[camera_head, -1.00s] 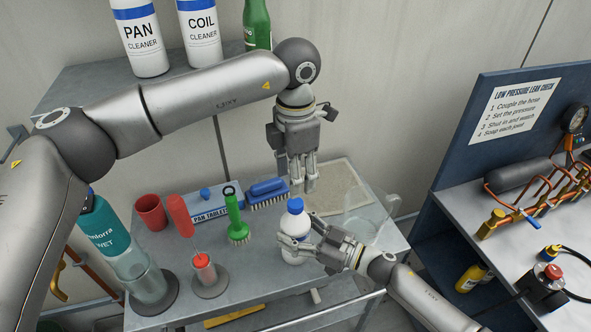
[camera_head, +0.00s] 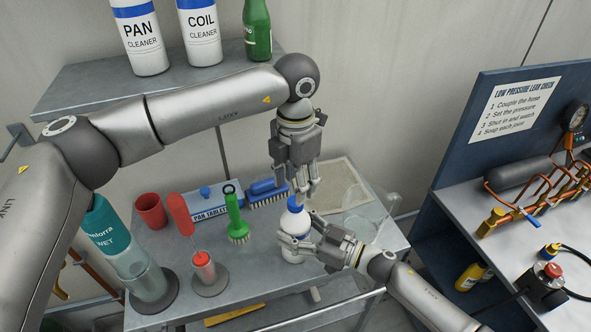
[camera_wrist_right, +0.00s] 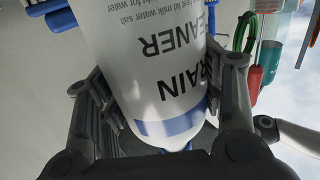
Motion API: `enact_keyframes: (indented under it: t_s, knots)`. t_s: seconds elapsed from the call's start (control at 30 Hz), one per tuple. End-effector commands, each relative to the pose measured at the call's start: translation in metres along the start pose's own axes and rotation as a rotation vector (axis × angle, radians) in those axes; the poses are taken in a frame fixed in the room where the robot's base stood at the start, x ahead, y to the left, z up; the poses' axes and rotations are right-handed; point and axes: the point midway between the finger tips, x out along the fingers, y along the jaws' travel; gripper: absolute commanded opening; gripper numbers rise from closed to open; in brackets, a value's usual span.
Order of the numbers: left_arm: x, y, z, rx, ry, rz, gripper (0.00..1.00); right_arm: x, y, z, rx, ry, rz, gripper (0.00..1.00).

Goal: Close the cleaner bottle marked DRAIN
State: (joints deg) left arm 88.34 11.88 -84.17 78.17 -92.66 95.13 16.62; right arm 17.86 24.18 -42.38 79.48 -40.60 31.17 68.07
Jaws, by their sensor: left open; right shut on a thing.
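The white DRAIN cleaner bottle (camera_head: 291,248) stands upright on the grey cart top, with a blue cap (camera_head: 296,205) at its top. I cannot tell whether the cap is tight. My right gripper (camera_head: 298,233) is shut on the bottle's body from the right. In the right wrist view the bottle (camera_wrist_right: 150,45) fills the space between the fingers, its DRAIN CLEANER print upside down. My left gripper (camera_head: 306,190) is open, pointing down, its fingertips at or just above the cap. Whether they touch it is not clear.
Beside the bottle are a green brush (camera_head: 236,220), a blue brush (camera_head: 268,190), a PAN TABLETS box (camera_head: 210,204) and a red cup (camera_head: 151,210). A clear jug (camera_head: 360,222) stands behind my right gripper. PAN and COIL bottles (camera_head: 147,40) stand on the upper shelf.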

Motion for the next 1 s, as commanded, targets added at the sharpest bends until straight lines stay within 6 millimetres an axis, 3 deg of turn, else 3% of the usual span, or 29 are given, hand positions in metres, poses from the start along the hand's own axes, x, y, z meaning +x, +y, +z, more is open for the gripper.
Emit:
enact_keyframes:
  t_s: [0.1,0.3,0.7,1.0]
  knots:
    - [0.02,0.0,0.0,0.0,0.001,-0.001,0.48,0.0,0.0,0.0,0.001,-0.001,0.0,0.0]
    - [0.042,0.0,0.0,0.0,0.0,0.0,0.48,0.0,0.0,0.0,0.001,-0.001,0.0,0.0]
    - [0.049,0.0,0.0,0.0,0.0,0.0,0.48,0.0,0.0,0.0,0.001,-0.001,0.0,0.0]
    - [0.049,0.0,0.0,0.0,0.0,0.0,0.09,0.0,0.0,0.0,0.001,-0.001,0.0,0.0]
